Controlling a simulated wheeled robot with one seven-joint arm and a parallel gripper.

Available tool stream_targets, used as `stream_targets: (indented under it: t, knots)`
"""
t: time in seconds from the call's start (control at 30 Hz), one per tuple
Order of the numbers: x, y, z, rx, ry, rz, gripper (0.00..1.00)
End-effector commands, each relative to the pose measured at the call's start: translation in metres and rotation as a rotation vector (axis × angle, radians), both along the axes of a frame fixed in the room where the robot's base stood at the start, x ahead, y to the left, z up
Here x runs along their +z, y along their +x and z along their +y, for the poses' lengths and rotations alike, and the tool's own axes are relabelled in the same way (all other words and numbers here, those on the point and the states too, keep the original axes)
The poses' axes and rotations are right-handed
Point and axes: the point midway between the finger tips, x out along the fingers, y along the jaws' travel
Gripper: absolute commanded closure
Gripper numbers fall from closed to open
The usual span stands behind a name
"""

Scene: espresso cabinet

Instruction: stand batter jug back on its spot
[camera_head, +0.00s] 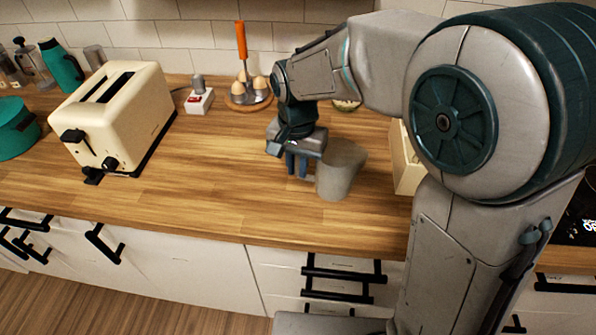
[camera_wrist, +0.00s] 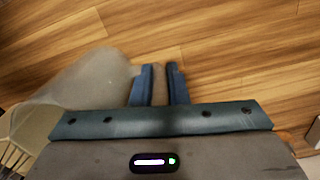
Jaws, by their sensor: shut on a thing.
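The batter jug (camera_head: 340,170) is a grey, slightly see-through vessel, upright or nearly so, over the counter left of the cream crate. I cannot tell whether its base touches the wood. My gripper (camera_head: 297,168) points down at the jug's left side, its blue fingers close together. In the wrist view, the jug (camera_wrist: 88,88) shows as a pale, hazy body left of my gripper (camera_wrist: 160,86). A narrow strip, seemingly its handle, lies between the fingers. No marked spot for the jug can be made out.
The wooden counter (camera_head: 215,165) is clear left and in front of the jug. A cream crate (camera_head: 405,165) stands close on its right, partly behind my arm. A toaster (camera_head: 115,115) stands left. Behind are a switch box (camera_head: 199,101) and an egg holder (camera_head: 249,93).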

Motion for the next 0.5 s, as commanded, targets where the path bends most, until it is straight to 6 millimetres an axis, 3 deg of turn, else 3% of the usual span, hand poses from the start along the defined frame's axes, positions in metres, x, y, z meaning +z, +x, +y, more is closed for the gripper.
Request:
stream_targets:
  t: [0.17, 0.5]
  knots:
    - [-0.022, -0.001, 0.001, 0.004, -0.001, 0.002, 1.00]
    - [-0.026, -0.001, 0.002, 0.006, 0.001, -0.001, 1.00]
